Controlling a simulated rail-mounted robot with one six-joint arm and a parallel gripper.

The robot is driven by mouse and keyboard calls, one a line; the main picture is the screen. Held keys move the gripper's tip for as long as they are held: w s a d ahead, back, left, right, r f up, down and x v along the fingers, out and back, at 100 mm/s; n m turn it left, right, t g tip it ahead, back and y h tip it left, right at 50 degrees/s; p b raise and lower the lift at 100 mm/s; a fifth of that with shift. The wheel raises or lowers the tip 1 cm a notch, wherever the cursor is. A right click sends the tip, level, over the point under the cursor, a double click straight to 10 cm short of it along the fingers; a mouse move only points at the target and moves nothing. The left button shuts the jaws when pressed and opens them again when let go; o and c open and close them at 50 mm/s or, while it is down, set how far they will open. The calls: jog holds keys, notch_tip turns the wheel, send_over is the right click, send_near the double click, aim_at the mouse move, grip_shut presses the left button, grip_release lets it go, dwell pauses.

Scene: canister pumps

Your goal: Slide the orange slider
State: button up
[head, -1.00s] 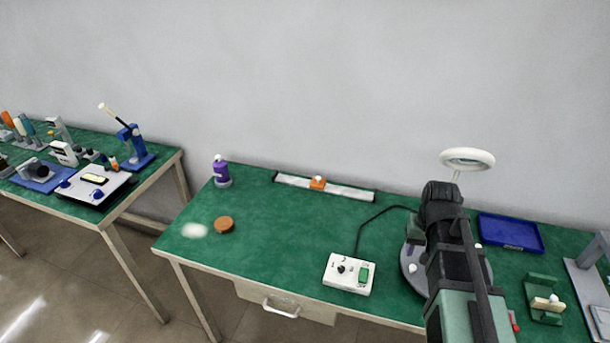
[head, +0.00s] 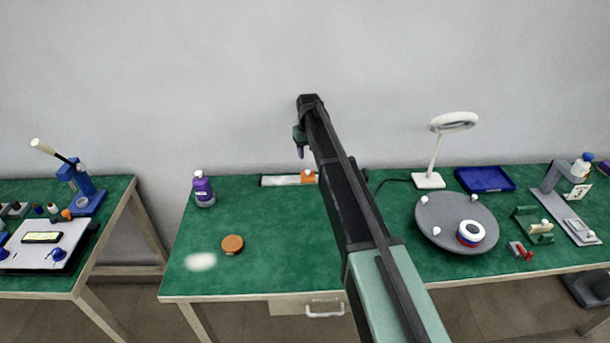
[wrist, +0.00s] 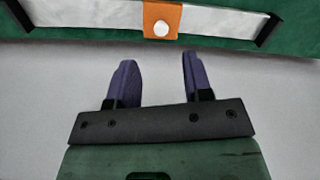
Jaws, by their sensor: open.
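The orange slider (head: 308,177) sits on a white rail (head: 280,181) at the back of the green table. My arm hides the right part of the rail in the head view. In the wrist view the orange slider (wrist: 162,19) has a white knob on it and sits near the middle of the white rail (wrist: 215,23), which has black end pieces. My gripper (wrist: 154,75) is open, with two purple fingers apart and nothing between them. The fingertips point toward the slider and appear apart from it. In the head view my gripper (head: 300,150) shows partly, above the rail by the wall.
A purple bottle (head: 203,189) and a brown disc (head: 232,244) stand on the left of the table (head: 262,265). On the right are a grey turntable (head: 440,232), a white lamp (head: 430,180) and a blue tray (head: 484,179). The table's middle left is clear.

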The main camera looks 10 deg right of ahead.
aim_at(308, 171)
notch_tip(308, 171, down, 9)
jog(key=b, duration=0.7)
jog(key=shift+r, duration=0.35)
jog(key=shift+c, duration=0.3)
grip_shut()
